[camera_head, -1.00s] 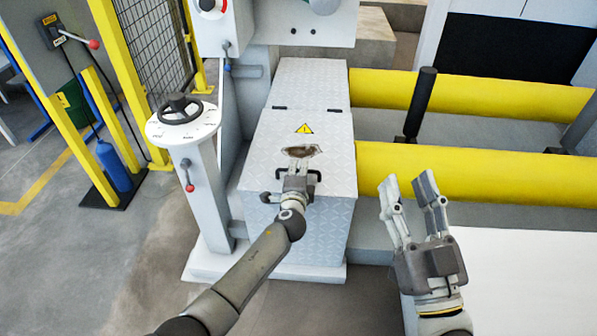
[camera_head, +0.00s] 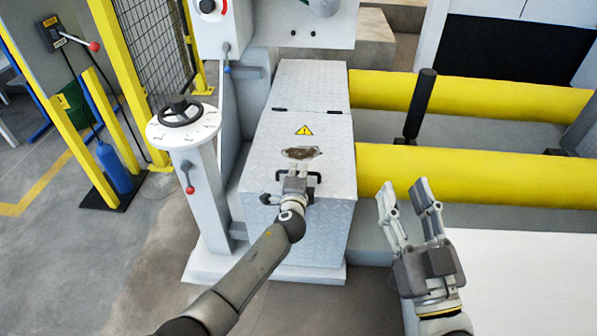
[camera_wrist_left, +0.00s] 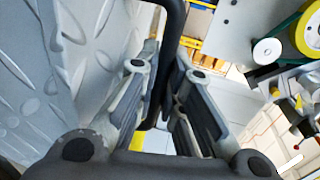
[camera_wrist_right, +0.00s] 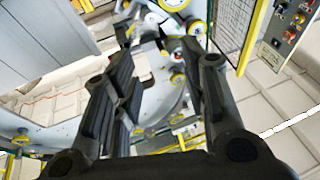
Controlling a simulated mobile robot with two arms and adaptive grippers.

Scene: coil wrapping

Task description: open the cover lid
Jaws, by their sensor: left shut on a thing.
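The cover lid (camera_head: 322,134) is a grey tread-plate panel with a yellow warning triangle and a brown worn patch. It lies closed on the box, with hinges at its far edge. Its black handle (camera_head: 313,178) is at the near edge. My left gripper (camera_head: 297,172) is at the handle, shut on it. In the left wrist view the black handle bar (camera_wrist_left: 172,45) runs between the fingers (camera_wrist_left: 158,88), beside the tread plate. My right gripper (camera_head: 402,192) is open and empty, right of the box, fingers pointing up. It also shows open in the right wrist view (camera_wrist_right: 160,85).
Yellow rails (camera_head: 450,175) run to the right of the box. A white pedestal with a black handwheel (camera_head: 180,111) stands left of it. A white surface (camera_head: 530,270) lies at lower right. A yellow-framed mesh fence (camera_head: 153,45) is at upper left.

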